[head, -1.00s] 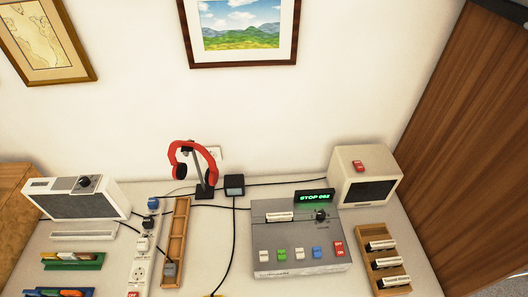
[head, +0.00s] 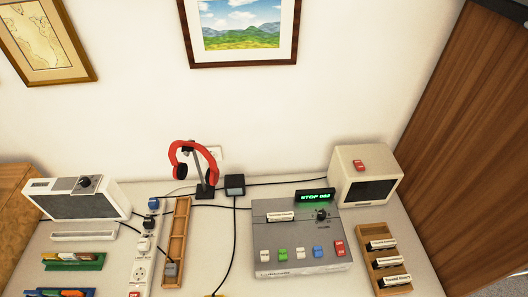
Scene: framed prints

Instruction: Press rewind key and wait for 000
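A grey tape machine (head: 275,237) stands on the table right of centre. A row of keys runs along its front: white, green (head: 282,254), white, blue (head: 317,252) and red (head: 339,247). Which one is the rewind key I cannot read. A labelled cassette (head: 281,216) sits in its upper part, beside a black knob (head: 321,214). The small display (head: 315,196) at its back shows green text, STOP and digits too small to read surely. Neither of my grippers is in view.
A wooden rack of cassettes (head: 376,232) and a cream speaker (head: 343,188) stand right of the machine. Cables cross the table.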

